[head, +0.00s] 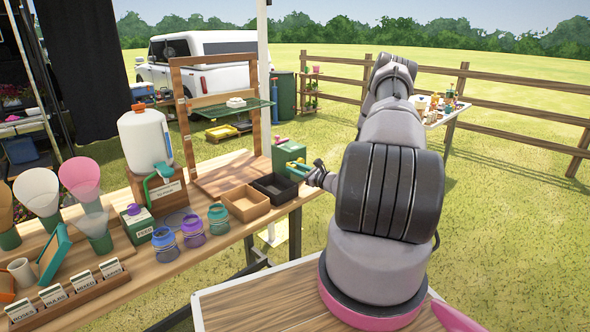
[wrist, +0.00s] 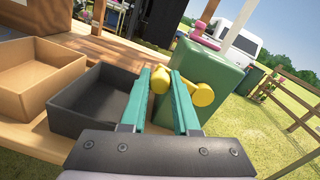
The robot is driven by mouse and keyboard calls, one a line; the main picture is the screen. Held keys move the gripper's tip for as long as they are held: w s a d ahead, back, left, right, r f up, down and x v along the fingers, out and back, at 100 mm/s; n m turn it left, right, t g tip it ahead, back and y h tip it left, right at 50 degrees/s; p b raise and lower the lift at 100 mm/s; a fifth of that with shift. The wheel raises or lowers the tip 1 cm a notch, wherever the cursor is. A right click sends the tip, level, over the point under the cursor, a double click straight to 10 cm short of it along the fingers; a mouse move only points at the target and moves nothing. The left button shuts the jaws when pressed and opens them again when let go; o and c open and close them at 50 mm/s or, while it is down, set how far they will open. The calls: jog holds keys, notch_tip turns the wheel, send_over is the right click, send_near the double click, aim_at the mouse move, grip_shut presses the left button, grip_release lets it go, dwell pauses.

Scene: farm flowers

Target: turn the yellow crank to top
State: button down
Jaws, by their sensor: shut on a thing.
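The yellow crank (wrist: 201,93) sits on the side of a green box (wrist: 219,70) in the wrist view. Its yellow knob (wrist: 160,80) lies between the teal fingers of my gripper (wrist: 166,82), which is shut on it.
A black tray (wrist: 82,122) and a tan tray (wrist: 36,62) lie left of my gripper. A pink part (wrist: 207,34) sits on top of the green box. A white dispenser (head: 143,140), jars and paper cones stand along the wooden table (head: 170,262). Grass lies open to the right.

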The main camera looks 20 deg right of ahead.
jog(key=shift+w+d+r+m, duration=0.1)
jog(key=shift+d+r+m, duration=0.1)
jog(key=shift+r+m, duration=0.65)
jog(key=shift+w+d+r+m, duration=0.15)
jog(key=shift+r+m, duration=0.25)
jog(key=shift+m, duration=0.85)
jog(key=shift+s, duration=0.1)
jog(key=c, duration=0.7)
grip_release()
jog(key=shift+s+d, duration=0.1)
jog(key=v, duration=1)
jog(key=shift+s+d+f, duration=0.1)
jog(key=shift+s+d, duration=0.05)
jog(key=shift+s, duration=0.15)
